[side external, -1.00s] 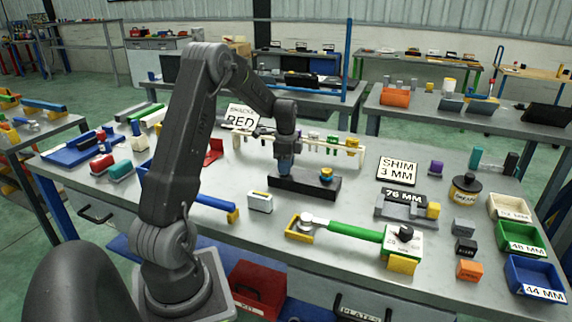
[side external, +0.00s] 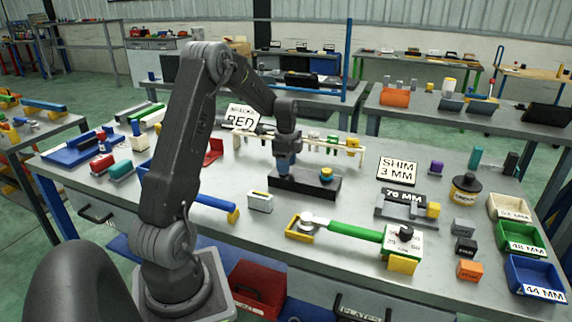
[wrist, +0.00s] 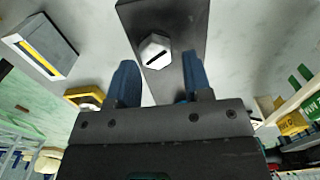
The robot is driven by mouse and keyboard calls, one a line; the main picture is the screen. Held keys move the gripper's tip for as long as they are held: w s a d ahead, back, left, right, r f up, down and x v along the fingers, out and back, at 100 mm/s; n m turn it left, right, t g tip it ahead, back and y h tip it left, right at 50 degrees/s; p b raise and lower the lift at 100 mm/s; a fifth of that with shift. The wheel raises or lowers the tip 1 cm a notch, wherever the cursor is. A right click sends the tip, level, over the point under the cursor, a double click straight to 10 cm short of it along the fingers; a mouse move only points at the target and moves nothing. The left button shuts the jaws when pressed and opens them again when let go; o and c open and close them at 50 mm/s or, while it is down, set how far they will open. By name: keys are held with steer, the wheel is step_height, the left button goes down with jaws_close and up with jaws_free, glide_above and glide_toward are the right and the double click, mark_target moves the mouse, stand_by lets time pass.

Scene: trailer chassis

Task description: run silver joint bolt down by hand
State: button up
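The silver joint bolt (wrist: 155,50) shows in the wrist view as a hex head with a dark slot across it. It sits on a long dark block (wrist: 180,18). My gripper (wrist: 159,60) has its two blue fingers apart, one on each side of the bolt head and with visible gaps to it. In the side view my gripper (side external: 284,162) points down at the left part of the dark block (side external: 318,191), and the bolt is hidden there. How far the bolt is seated cannot be told.
A blue and yellow piece (side external: 327,174) stands on the block's right part. A white rack (side external: 340,146) with hanging coloured parts is close behind.

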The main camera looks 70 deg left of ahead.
steer(key=shift+o, duration=0.9)
steer(key=shift+f, duration=0.1)
step_height(320, 180, up, 14)
steer(key=shift+d, duration=0.15)
steer(key=d+r+n+t, duration=0.15)
steer(key=d+r, duration=0.25)
steer(key=d, duration=0.8)
steer(key=s+d+f+n+t, duration=0.1)
steer(key=s+d+n+t, duration=0.1)
steer(key=s+d, duration=0.5)
steer(key=s+d+f+n+t, duration=0.1)
steer(key=s+d+n, duration=0.4)
steer(key=d, duration=1)
steer(key=s+t, duration=0.1)
steer(key=s, duration=0.2)
steer(key=shift+s+d, duration=0.2)
steer(key=shift+s, duration=0.05)
